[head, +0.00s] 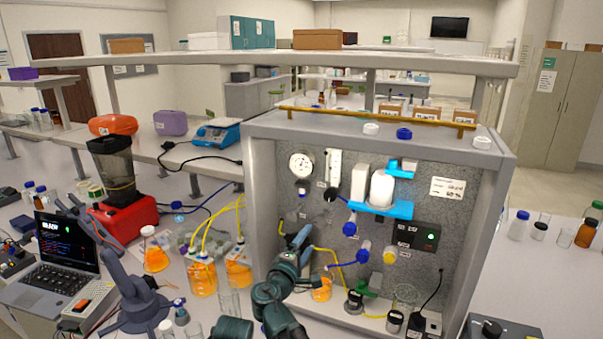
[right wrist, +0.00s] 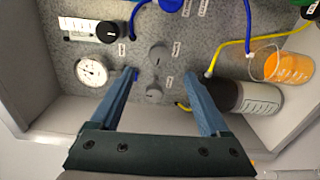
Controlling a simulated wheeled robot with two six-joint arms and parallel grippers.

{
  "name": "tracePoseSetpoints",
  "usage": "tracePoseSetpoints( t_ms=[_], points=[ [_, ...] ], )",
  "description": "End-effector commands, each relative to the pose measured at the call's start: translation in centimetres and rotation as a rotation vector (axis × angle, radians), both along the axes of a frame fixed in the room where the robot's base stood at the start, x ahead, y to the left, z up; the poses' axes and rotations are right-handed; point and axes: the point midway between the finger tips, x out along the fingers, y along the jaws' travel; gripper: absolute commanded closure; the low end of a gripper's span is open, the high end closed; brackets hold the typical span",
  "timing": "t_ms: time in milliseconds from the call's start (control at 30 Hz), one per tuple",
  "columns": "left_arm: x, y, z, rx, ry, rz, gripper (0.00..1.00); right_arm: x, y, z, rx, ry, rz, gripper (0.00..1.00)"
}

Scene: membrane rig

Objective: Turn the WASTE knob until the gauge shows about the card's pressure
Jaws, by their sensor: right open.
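The rig's speckled back panel (head: 345,215) carries a round white dial gauge (head: 300,165) at its upper left. The gauge also shows in the right wrist view (right wrist: 91,71); its reading is too small to tell. A white card (head: 447,187) is on the panel's right, its print unreadable. My right gripper (head: 294,239), also in the wrist view (right wrist: 162,77), is open and empty before the panel.
Yellow tubing (head: 330,256) and an orange-filled beaker (head: 321,290) are close to my right gripper. Orange-filled bottles (head: 203,278) stand left of the rig. The rig's side walls bound the space.

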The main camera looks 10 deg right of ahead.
Motion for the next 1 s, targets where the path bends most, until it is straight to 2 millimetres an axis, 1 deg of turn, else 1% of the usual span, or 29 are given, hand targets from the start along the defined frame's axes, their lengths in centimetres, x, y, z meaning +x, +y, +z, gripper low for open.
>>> tracePoseSetpoints(
  t_ms=[167, 267, 500, 633, 800, 933, 1000],
  points=[
    [0.0, 0.0, 0.0, 0.0, 0.0, 0.0, 0.2, -0.1, 0.1, 0.0, 0.041, -0.027, 0.0, 0.2],
    [0.0, 0.0, 0.0, 0.0, 0.0, 0.0, 0.2, -0.3, 0.2, 0.0, 0.162, -0.11, 0.001, 0.2],
    [0.0, 0.0, -0.1, 0.0, 0.0, 0.0, 0.2, -1.0, 0.5, -0.1, 0.551, -0.372, 0.001, 0.2],
    [0.0, 0.0, -0.1, 0.0, 0.0, 0.0, 0.2, -1.2, 0.6, -0.1, 0.695, -0.471, 0.0, 0.2],
    [0.0, 0.0, -0.1, 0.0, 0.0, 0.0, 0.2, -1.3, 0.7, -0.1, 0.777, -0.527, -0.001, 0.2],
    [0.0, 0.0, -0.1, 0.0, 0.0, 0.0, 0.2, -1.2, 0.7, -0.1, 0.782, -0.53, -0.001, 0.2],
    [0.0, 0.0, -0.1, 0.0, 0.0, 0.0, 0.2, -0.8, 0.4, -0.1, 0.782, -0.529, -0.002, 0.2]
  ],
)
